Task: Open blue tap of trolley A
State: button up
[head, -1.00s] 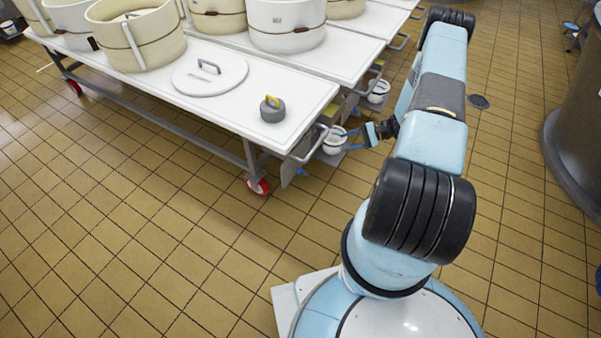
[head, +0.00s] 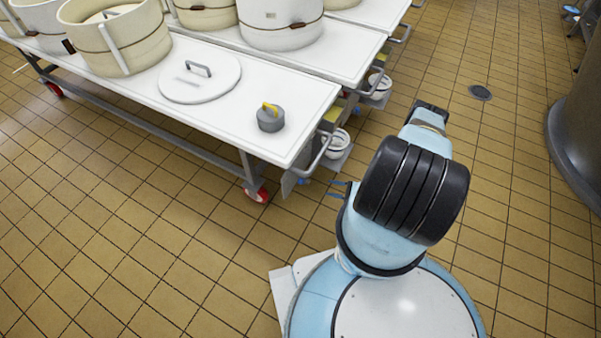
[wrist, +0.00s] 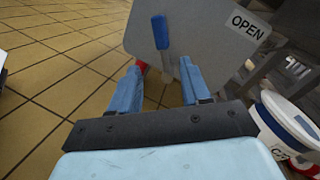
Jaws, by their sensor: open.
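A blue tap handle (wrist: 160,32) shows near the top of the wrist view, roughly upright against a grey plate (wrist: 205,30). An "OPEN" label (wrist: 248,25) is at the plate's right. My gripper (wrist: 158,80) is open and empty, with two blue fingers. The handle lies beyond the fingertips, between them sideways, and apart from them. In the head view my gripper (head: 333,189) shows only as fingertips beside my arm, short of the near trolley's end. The near trolley (head: 225,108) has a white top. No letter A is readable on it.
More trolleys with round moulds stand behind the near one. A grey weight (head: 270,119) and a lid (head: 199,79) lie on its top. A dark vat (head: 580,130) stands right. The tiled floor at left is clear.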

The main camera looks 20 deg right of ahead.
aim_at(305, 182)
jog(key=x, duration=1.4)
jog(key=shift+w, duration=0.15)
grip_shut()
dwell(0.3)
